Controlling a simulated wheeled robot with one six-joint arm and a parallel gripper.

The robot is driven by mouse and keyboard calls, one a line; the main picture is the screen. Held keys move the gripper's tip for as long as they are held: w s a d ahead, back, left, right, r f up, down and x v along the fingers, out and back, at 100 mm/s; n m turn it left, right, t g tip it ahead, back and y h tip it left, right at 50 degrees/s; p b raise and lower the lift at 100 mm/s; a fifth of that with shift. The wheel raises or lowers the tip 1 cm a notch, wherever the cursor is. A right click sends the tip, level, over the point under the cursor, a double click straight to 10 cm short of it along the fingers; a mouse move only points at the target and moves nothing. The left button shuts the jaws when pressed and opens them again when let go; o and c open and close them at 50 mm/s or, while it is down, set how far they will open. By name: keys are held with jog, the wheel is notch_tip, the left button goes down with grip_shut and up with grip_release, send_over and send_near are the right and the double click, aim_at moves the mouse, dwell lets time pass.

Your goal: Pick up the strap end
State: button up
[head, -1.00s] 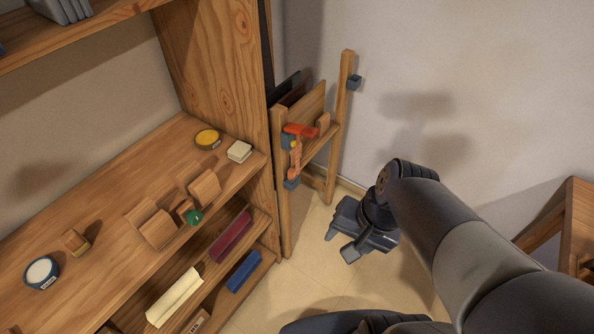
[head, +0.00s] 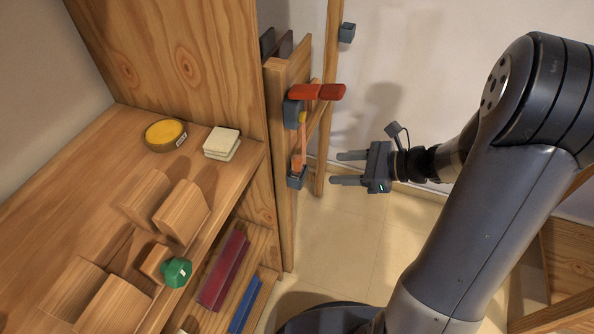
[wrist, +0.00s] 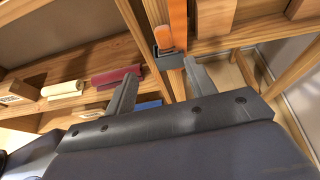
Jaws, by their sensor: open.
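An orange strap (head: 302,140) hangs down the front of a wooden rack post, below a red-orange handle (head: 317,91) with a blue block beside it. Its orange lower end (head: 298,162) sits at a small blue-grey holder (head: 296,179) on the post. In the wrist view the orange end (wrist: 163,38) is at the holder (wrist: 168,60), just beyond my fingertips. My gripper (head: 337,168) is open and empty, to the right of the strap end, with its fingers pointing left at it. In the wrist view my gripper (wrist: 160,78) has its two fingers wide apart.
A wooden shelf unit (head: 190,60) stands left of the rack, holding a yellow tin (head: 165,134), pale pads (head: 222,143), wooden blocks and a green knob (head: 176,271). Red and blue bars lie on lower shelves. Open floor (head: 345,240) lies below my gripper.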

aim_at(302, 167)
jog(key=shift+m+t, duration=0.3)
jog(key=shift+m, duration=0.1)
jog(key=x, duration=0.3)
jog(key=b+x, duration=0.1)
jog(key=x, duration=0.3)
jog(key=b+x, duration=0.1)
jog(key=x, duration=0.3)
jog(key=shift+w+d+f, duration=0.1)
jog(key=shift+w+f, duration=0.1)
jog(key=shift+w, duration=0.1)
jog(key=shift+c, duration=0.2)
jog(key=c, duration=1.1)
